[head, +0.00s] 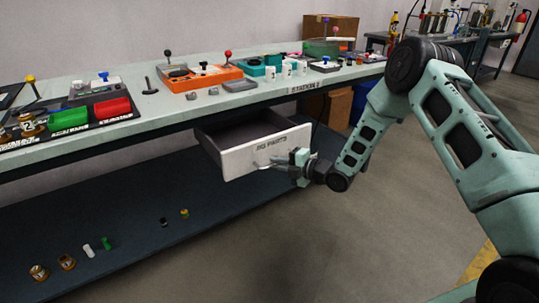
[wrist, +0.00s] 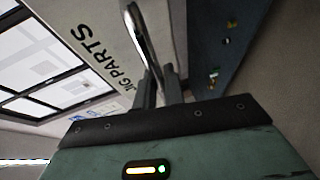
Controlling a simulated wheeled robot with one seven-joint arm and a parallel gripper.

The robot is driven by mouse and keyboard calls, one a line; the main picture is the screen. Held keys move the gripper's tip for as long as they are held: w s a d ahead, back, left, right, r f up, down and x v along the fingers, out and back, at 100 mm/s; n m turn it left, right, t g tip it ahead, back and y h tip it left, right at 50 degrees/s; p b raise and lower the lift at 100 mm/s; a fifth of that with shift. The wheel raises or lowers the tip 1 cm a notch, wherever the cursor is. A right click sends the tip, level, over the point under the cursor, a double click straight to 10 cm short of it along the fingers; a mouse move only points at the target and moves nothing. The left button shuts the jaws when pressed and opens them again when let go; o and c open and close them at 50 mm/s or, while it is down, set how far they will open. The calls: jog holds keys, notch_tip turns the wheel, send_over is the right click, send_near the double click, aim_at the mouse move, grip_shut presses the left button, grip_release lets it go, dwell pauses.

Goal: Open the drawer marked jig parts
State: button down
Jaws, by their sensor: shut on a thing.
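The drawer marked jig parts (head: 245,155) hangs under the workbench and is pulled out, with its dark, empty-looking inside showing. Its white front also shows in the wrist view with the label "JIG PARTS" (wrist: 97,55). The metal bar handle (head: 268,161) sits on the drawer front; in the wrist view the handle (wrist: 142,35) runs down between the fingers. My gripper (head: 284,161) is shut on the handle, and in the wrist view its dark fingers (wrist: 160,92) stand on either side of the bar.
The workbench (head: 150,115) carries red, green and orange fixtures along its top. A dark lower shelf (head: 140,225) below the drawer holds several small parts. A cardboard box (head: 337,107) and a blue bin (head: 358,105) stand under the bench at right. The floor in front is clear.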

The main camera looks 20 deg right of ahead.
jog(key=s+d, duration=0.2)
jog(key=s, duration=0.5)
jog(key=shift+s+d, duration=0.3)
jog(key=shift+s, duration=0.1)
jog(key=c, duration=1.5)
grip_release()
jog(key=p+v, duration=0.2)
jog(key=v, duration=1.5)
jog(key=shift+s, duration=0.2)
jog(key=shift+d, duration=0.15)
